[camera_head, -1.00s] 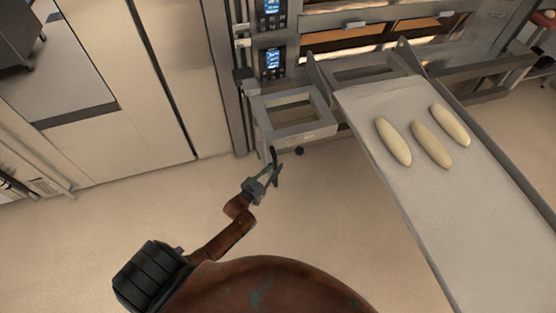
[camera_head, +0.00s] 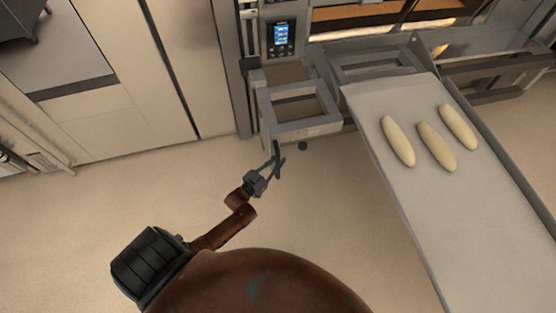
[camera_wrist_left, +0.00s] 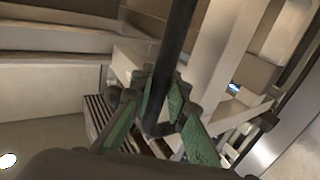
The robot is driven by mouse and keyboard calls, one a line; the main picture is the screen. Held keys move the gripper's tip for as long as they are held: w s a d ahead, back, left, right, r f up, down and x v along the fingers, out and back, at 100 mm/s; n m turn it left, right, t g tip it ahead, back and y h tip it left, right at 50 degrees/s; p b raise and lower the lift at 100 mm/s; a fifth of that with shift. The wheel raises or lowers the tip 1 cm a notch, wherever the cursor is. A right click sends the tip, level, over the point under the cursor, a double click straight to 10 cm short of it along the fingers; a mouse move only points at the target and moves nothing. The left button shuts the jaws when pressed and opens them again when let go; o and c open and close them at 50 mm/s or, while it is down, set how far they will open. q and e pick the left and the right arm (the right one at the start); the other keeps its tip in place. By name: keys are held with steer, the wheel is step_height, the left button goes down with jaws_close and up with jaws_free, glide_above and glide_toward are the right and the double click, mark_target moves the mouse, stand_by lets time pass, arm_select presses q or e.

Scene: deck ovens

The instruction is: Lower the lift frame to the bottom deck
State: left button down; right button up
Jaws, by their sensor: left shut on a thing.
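The grey metal lift frame (camera_head: 312,127) stands against the oven front, with an open rectangular bracket at its left. It carries a long sloping pale loading board (camera_head: 470,230) with three dough loaves (camera_head: 436,146). My left gripper (camera_head: 276,165) is shut on a dark handle rod (camera_head: 276,148) just in front of the bracket. In the left wrist view the dark rod (camera_wrist_left: 175,50) passes between my green fingers. My right gripper is out of view.
The deck oven has a lit control display (camera_head: 281,38) above the frame. A lit deck opening (camera_head: 365,14) shows behind the board. Pale cabinets (camera_head: 160,60) stand at the left. The beige floor (camera_head: 100,215) in front of them is clear.

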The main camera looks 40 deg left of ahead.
arm_select(q)
steer(key=c, duration=1.8)
jaws_free()
steer(key=shift+r, duration=0.1)
steer(key=shift+c, duration=0.2)
steer(key=s+a, duration=0.1)
steer(key=s, duration=1.1)
steer(key=shift+a, duration=0.2)
